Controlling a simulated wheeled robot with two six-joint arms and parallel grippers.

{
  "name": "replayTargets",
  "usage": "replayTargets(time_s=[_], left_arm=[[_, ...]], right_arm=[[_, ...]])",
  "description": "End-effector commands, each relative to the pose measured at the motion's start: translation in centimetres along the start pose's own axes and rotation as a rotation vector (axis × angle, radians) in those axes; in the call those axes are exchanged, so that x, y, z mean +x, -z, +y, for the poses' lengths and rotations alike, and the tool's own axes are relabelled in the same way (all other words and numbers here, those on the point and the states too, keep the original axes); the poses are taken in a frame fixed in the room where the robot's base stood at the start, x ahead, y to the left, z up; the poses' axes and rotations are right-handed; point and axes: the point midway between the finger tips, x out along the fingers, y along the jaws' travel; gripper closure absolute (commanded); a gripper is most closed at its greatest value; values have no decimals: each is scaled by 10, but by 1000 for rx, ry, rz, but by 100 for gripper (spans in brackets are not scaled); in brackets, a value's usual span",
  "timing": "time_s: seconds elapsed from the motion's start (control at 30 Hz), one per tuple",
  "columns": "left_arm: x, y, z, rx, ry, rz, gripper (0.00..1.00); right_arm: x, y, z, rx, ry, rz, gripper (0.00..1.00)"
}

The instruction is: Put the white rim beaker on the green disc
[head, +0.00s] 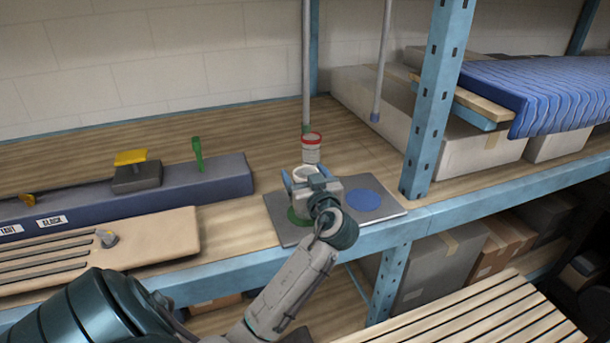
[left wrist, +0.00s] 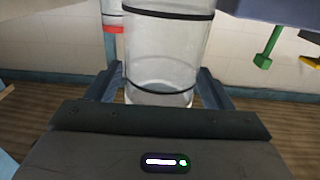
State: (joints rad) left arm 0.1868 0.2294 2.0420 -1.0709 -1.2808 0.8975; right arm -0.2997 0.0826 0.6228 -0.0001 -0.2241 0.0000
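The white rim beaker (head: 303,171) is between the fingers of my left gripper (head: 306,178), which is shut on it. In the left wrist view the clear beaker (left wrist: 165,50) with black bands fills the space between the two fingers (left wrist: 160,82). The green disc (head: 296,217) lies on the left part of a grey board (head: 282,235), partly hidden by my gripper and wrist. The beaker is above or near this disc; its base is hidden in the head view, so I cannot tell whether it touches. My right gripper is not in view.
A red rim beaker (head: 312,147) stands just behind the held one. A blue disc (head: 363,198) on the board is bare. A blue-grey box (head: 225,180) with a green post (head: 198,155) is at left. A blue shelf post (head: 434,105) rises at right.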

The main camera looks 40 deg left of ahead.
Motion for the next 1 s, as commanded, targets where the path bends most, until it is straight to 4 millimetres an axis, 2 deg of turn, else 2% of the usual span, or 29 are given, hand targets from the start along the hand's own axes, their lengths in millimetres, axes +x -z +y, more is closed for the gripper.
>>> replayTargets(time_s=[0.33, 0.53, 1.0], left_arm=[[-1, 6, 0, 0, -1, -1, 26], [-32, 0, 0, -6, -1, -5, 26], [-99, 1, 0, -3, -1, -5, 26]], right_arm=[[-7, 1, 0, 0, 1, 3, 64], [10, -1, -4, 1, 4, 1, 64], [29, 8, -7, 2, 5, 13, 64]])
